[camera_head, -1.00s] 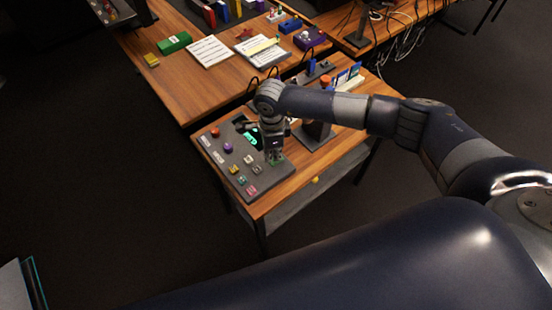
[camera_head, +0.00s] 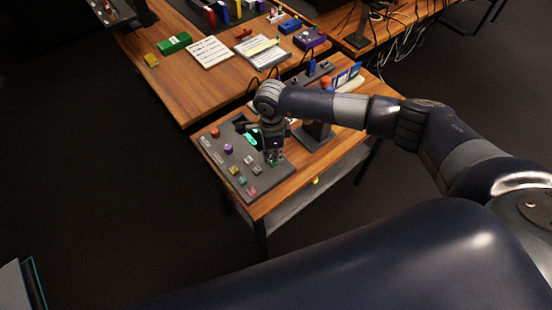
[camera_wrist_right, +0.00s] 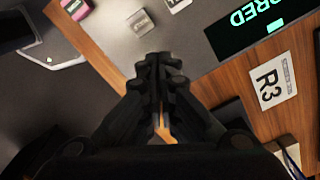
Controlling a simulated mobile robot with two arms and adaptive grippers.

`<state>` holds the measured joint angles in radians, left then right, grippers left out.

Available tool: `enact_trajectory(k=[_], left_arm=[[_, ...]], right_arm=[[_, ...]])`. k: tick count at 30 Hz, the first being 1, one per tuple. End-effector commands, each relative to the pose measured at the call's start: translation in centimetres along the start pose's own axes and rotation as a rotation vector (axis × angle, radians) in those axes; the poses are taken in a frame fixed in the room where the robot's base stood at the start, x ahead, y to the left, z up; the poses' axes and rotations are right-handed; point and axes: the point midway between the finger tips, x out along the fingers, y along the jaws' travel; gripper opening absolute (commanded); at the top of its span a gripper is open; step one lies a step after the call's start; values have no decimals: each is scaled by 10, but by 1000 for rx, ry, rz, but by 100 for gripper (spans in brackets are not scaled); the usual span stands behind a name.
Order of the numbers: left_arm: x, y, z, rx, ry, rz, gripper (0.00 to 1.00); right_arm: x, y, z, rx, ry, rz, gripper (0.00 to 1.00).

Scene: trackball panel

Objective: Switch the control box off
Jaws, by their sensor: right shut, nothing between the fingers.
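The control box (camera_head: 213,152) is a grey sloped panel on the near end of the wooden table. It carries an orange-red knob (camera_head: 215,133), a purple ball (camera_head: 228,148), several small buttons and a screen (camera_head: 250,140) with green lettering. My right gripper (camera_head: 273,160) points down at the panel's right part, with a bit of green by its tips. In the right wrist view its dark fingers (camera_wrist_right: 160,72) are together and empty over the grey surface. The screen (camera_wrist_right: 250,30) shows there too. The fingers hide what is directly under them, and contact cannot be told. My left gripper is out of view.
A white label marked R3 (camera_wrist_right: 268,82) lies on the wood beside the panel. A dark stand (camera_head: 315,135) is right of my gripper. Papers (camera_head: 210,52) and a green block (camera_head: 174,42) lie on the far table.

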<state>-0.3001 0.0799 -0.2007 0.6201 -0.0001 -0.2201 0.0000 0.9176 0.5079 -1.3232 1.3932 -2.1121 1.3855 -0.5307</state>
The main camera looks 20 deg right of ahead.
Motion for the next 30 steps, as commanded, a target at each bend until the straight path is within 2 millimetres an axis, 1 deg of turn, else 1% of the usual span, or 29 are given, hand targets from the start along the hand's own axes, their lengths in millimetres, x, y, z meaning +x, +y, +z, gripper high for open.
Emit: enact_trajectory(k=[30], left_arm=[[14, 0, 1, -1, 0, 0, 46]], right_arm=[[15, 0, 0, 0, 0, 0, 0]])
